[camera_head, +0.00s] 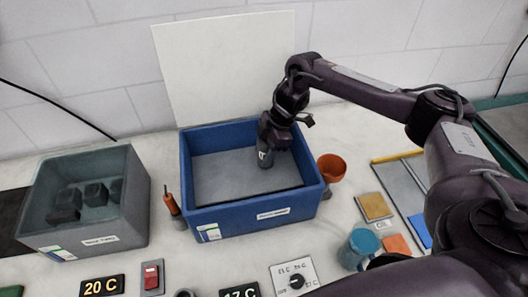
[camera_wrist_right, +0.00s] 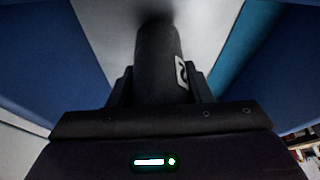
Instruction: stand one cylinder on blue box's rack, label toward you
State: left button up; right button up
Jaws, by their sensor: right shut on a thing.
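The blue box (camera_head: 255,210) stands on the counter in the middle of the head view. Its inside floor is a flat grey surface (camera_head: 220,181); I cannot make out separate rack slots. My right gripper (camera_head: 268,147) reaches into the back right of the box and is shut on a dark grey cylinder (camera_head: 265,158). The cylinder looks about upright, and a pale label shows on its front left side. In the right wrist view the cylinder (camera_wrist_right: 158,65) sits between the fingers, with a white label at its right edge. I cannot tell whether its bottom touches the floor. My left gripper is not in view.
A grey bin (camera_head: 135,205) with several dark blocks stands at the left. An orange-handled tool (camera_head: 171,204) and an orange funnel (camera_head: 331,166) flank the blue box. A white board (camera_head: 225,65) stands behind.

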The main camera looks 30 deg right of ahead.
jog(key=shift+f, duration=0.55)
jog(key=o, duration=1.3)
jog(key=shift+f, duration=0.2)
